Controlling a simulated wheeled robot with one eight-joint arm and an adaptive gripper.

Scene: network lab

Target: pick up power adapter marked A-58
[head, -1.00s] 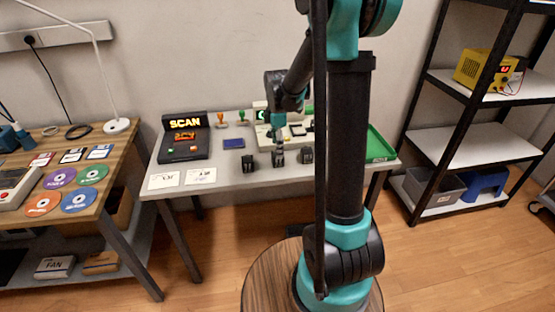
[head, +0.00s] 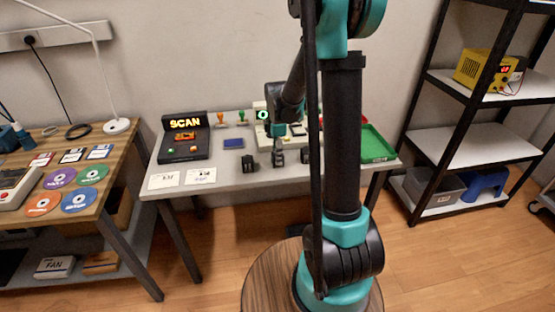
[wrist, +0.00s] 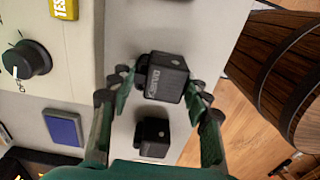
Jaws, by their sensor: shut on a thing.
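A black power adapter (wrist: 166,76) with pale lettering on its face sits between the fingers of my gripper (wrist: 158,92) in the wrist view; I cannot read the marking surely. In the head view my gripper (head: 278,156) is shut on it at the grey table's front middle, and I cannot tell whether it touches the tabletop. A second black adapter (head: 249,162) stands just left of it; a black adapter (wrist: 153,137) also shows below the held one in the wrist view. A third (head: 305,157) stands to the right, partly hidden by my arm.
The grey table (head: 222,178) also bears a scan station (head: 184,138), a blue box (head: 233,143), stamps (head: 241,117), white cards (head: 201,175) and a green tray (head: 376,146). A pale device with a dial (wrist: 30,60) is beside my gripper. The front table strip between cards and adapters is clear.

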